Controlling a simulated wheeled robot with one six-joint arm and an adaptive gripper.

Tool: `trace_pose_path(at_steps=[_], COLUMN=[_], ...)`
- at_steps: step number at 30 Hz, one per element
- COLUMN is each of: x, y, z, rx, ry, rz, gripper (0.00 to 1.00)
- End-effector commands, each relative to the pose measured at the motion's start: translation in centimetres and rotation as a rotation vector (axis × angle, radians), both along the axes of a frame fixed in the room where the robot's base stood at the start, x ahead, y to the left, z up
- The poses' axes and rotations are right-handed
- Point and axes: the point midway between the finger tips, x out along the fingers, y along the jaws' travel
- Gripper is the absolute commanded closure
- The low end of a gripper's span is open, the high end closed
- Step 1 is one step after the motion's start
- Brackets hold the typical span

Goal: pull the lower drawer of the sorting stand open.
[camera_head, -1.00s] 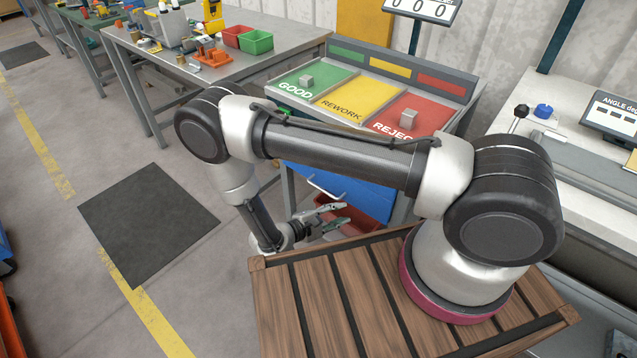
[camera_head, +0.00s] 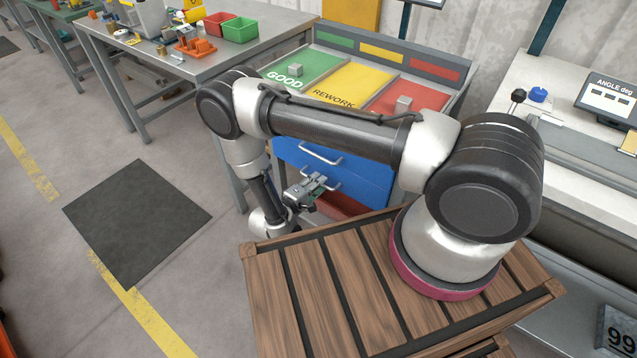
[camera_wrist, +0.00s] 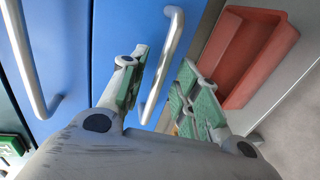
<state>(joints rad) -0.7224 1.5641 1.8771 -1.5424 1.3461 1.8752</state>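The sorting stand (camera_head: 452,101) has two blue drawers under its tilted top. The upper drawer's silver handle (camera_head: 320,154) is clear of my gripper. The lower drawer (camera_head: 362,191) has its own silver bar handle (camera_head: 331,186); both drawers look shut. In the wrist view the lower drawer (camera_wrist: 122,28) fills the middle, and its handle (camera_wrist: 163,65) shows between my fingertips. My gripper (camera_head: 313,184) is open at this handle, its green-padded fingers (camera_wrist: 165,85) on either side in the picture. I cannot tell whether they touch it.
A red bin (camera_wrist: 250,55) sits below the lower drawer, close to one finger. The stand's top has green, yellow and red areas, with small grey blocks (camera_head: 296,69) on the green and red. A bench (camera_head: 170,50) stands at the left; floor is free around the dark mat (camera_head: 138,218).

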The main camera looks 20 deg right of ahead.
Motion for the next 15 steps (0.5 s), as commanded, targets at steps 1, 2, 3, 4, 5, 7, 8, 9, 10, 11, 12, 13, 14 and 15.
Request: trace_pose_path(at_steps=[1,2,3,4,5,7,8,9,10,11,12,13,14,15], x=[0.31,0.46,0.64,0.74,0.80,0.88,0.89,0.90,0.89,0.89,0.89,0.89,0.88,0.88], y=[-0.58,-0.75,-0.96,-1.09,-1.18,-1.25,-1.26,-1.25,-1.24,-1.24,-1.24,-1.24,-1.23,-1.23], z=[-0.13,-0.18,-0.24,-0.26,-0.28,-0.30,-0.30,-0.30,-0.30,-0.30,-0.30,-0.30,-0.30,-0.30], rx=[0.000,-0.001,-0.001,-0.001,-0.001,-0.001,-0.001,-0.001,-0.001,-0.001,-0.001,-0.001,-0.001,-0.001], ry=[0.000,0.000,0.000,0.000,0.000,-0.001,-0.001,-0.001,-0.001,-0.001,-0.001,-0.001,-0.001,-0.001], rz=[-0.003,-0.002,-0.001,-0.001,-0.001,0.000,0.000,0.000,0.000,0.000,0.000,0.000,0.000,0.000], gripper=[0.68,0.68,0.68,0.68,0.68,0.68,0.68,0.68,0.68,0.68,0.68,0.70,0.76,0.83])
